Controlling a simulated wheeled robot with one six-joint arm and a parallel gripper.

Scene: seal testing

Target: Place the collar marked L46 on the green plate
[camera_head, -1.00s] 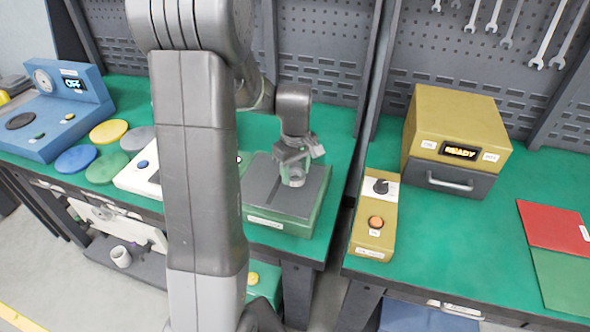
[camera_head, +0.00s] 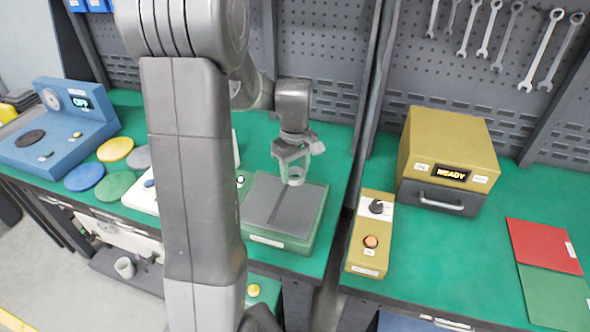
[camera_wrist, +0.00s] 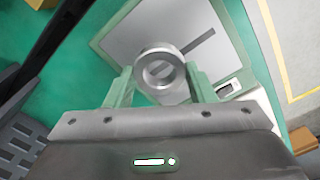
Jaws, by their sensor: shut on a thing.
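My gripper (camera_head: 292,168) is shut on a grey metal collar (camera_wrist: 160,70). The collar also shows in the head view (camera_head: 295,175), above the grey-topped green block. In the wrist view the ring sits between my two greenish fingers, its opening facing the camera. No marking on it can be read. Round discs lie at the left of the bench: a green plate (camera_head: 115,186), a blue one (camera_head: 84,177), a yellow one (camera_head: 115,149) and a grey one, partly hidden by my arm.
The green block (camera_head: 262,218) lies below my gripper. A blue unit (camera_head: 60,135) reading OFF stands far left. A white device (camera_head: 140,196) is partly behind my arm. A yellow READY box (camera_head: 447,150), a control box (camera_head: 371,240) and red and green mats (camera_head: 545,245) are at right.

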